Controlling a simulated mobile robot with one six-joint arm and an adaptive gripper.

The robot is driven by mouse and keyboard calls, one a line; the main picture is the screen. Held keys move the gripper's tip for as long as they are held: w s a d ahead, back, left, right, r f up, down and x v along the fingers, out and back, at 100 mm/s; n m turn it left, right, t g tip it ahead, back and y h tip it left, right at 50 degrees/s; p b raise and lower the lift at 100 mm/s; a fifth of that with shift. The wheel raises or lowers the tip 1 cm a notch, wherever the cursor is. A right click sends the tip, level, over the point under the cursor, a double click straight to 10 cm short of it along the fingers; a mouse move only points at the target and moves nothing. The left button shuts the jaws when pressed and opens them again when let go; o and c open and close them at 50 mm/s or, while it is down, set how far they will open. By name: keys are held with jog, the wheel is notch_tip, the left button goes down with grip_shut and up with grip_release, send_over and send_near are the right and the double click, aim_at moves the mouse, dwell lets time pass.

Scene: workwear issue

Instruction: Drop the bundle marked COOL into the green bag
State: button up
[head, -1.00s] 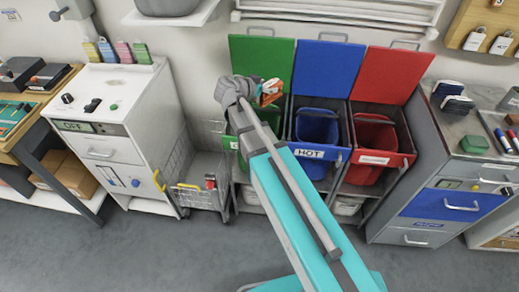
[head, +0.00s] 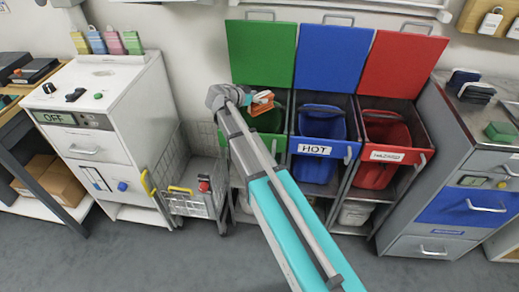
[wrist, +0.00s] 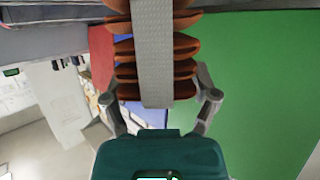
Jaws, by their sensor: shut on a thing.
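My gripper (head: 250,101) is shut on an orange-brown folded bundle (head: 261,103) with a grey strap around it. In the wrist view the bundle (wrist: 185,46) sits between the fingers of my gripper (wrist: 160,97). No marking on the bundle is readable. The green bag (head: 270,121) hangs open in the left bin, below its raised green lid (head: 262,50). In the head view the bundle appears over the bag's upper left part; its height above the bag is hard to tell. My arm hides the bag's left and front, including any label.
A blue bag (head: 316,168) labelled HOT and a red bag (head: 378,172) hang to the right, lids raised. A wire trolley (head: 190,203) and white cabinet (head: 100,135) marked OFF stand left. A grey drawer cabinet (head: 430,215) stands right. The floor in front is clear.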

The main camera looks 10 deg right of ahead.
jog(key=shift+w+f, duration=0.2)
jog(key=shift+f, duration=0.2)
jog(key=shift+f+b, duration=2.95)
jog(key=shift+b, duration=0.2)
jog(key=o, duration=1.1)
jog(key=shift+w, duration=0.1)
